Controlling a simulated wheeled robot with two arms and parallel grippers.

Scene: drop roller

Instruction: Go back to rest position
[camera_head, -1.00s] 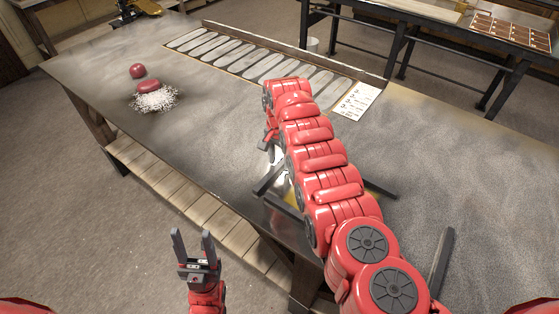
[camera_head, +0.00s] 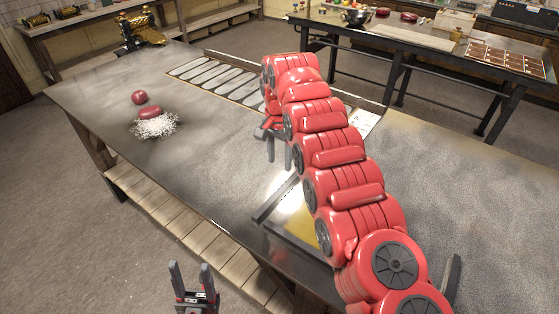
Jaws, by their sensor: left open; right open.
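My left gripper (camera_head: 190,278) is at the bottom of the head view, in front of the table's near edge, with its two fingers apart and nothing between them. My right arm reaches up and across the table from the lower right. Its gripper (camera_head: 279,158) hangs below the arm's far end, fingers pointing down over the table and spread, with no object seen between them. Part of the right gripper is hidden by the arm.
The dark worktable (camera_head: 222,168) carries a red ball (camera_head: 139,97) and a red lump (camera_head: 150,112) on white powder (camera_head: 155,126). The right side is mostly clear.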

